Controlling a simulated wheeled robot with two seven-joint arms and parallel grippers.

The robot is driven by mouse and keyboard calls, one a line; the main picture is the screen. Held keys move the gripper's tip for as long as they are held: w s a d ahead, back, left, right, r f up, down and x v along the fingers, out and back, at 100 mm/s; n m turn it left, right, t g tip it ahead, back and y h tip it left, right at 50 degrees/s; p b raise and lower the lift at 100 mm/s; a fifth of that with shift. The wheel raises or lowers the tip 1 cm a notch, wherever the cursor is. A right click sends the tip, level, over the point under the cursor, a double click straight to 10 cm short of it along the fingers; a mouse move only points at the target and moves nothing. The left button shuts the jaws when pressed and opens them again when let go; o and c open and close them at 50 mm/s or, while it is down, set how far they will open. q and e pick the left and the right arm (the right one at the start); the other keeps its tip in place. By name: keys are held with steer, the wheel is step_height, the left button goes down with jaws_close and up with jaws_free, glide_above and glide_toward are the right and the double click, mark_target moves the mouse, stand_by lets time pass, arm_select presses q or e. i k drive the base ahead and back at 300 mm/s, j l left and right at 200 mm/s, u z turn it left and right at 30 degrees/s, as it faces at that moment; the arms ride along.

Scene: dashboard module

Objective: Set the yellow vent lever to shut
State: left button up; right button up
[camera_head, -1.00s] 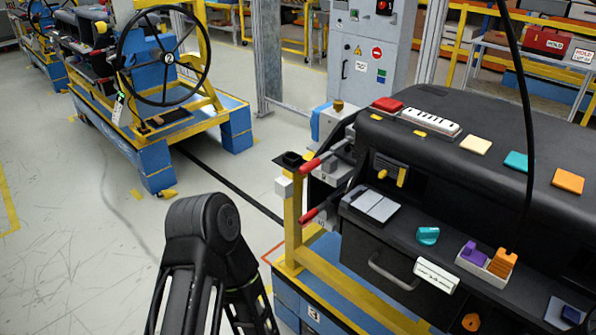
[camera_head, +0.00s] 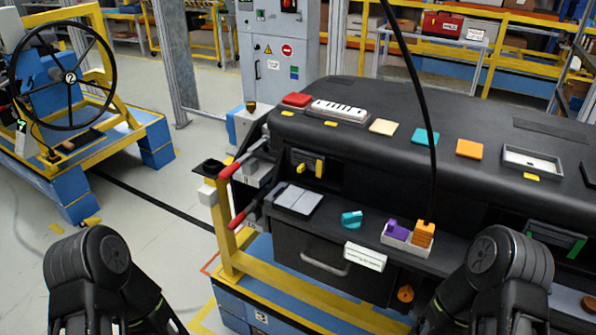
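The yellow vent lever (camera_head: 319,168) is a small upright yellow piece at the right side of a dark vent (camera_head: 308,159) in the left part of the black dashboard. A smaller yellow bit shows just left of it. I cannot read any marks by the lever at this size. Nothing touches the lever. My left arm shows at the bottom left and my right arm at the bottom right, both short of the dashboard. Neither gripper's fingertips show.
Red-handled bars (camera_head: 238,165) stick out at the dashboard's left end. A ledge holds a teal knob (camera_head: 351,218) and a tray (camera_head: 392,240) with purple and orange pieces. A black cable (camera_head: 416,85) hangs before the dashboard. Another vent with a green lever (camera_head: 578,246) is at right.

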mark_target(300, 168)
steer(key=z, duration=1.4)
steer(key=u, duration=1.4)
steer(key=k+j+u, duration=0.45)
steer(key=j, duration=0.2)
steer(key=j+u, duration=0.2)
steer(key=j, duration=0.15)
steer(key=k+j+u, duration=0.2)
steer(key=j, duration=0.2)
steer(key=i+l, duration=0.15)
steer(key=l, duration=0.15)
steer(key=i+l, duration=0.2)
steer(key=l, duration=0.1)
